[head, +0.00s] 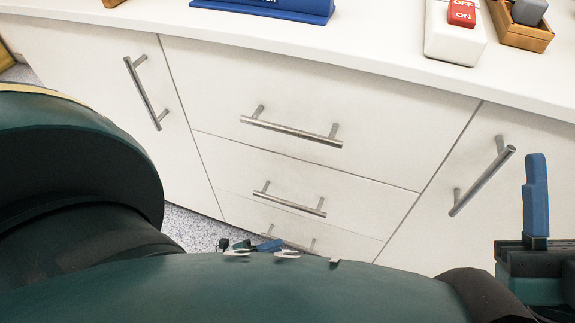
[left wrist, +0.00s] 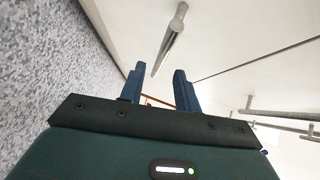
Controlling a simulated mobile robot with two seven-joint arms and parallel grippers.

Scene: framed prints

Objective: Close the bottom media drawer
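The bottom drawer (head: 345,243) is the lowest of three white drawer fronts in the head view. Its metal handle (head: 287,237) is partly hidden behind my arm. The front looks about flush, but I cannot tell whether a small gap is left. My left gripper (head: 252,246) is mostly hidden by my arm there; small blue and green parts show low by that handle. My right gripper (head: 535,195) shows one raised blue finger at the right edge.
White doors with bar handles flank the drawers at left (head: 147,92) and right (head: 482,181). The white countertop (head: 370,50) holds a blue object (head: 265,10), a red-and-white switch box (head: 455,35) and a wooden box (head: 520,35). Speckled floor (left wrist: 45,70) lies beside the cabinet.

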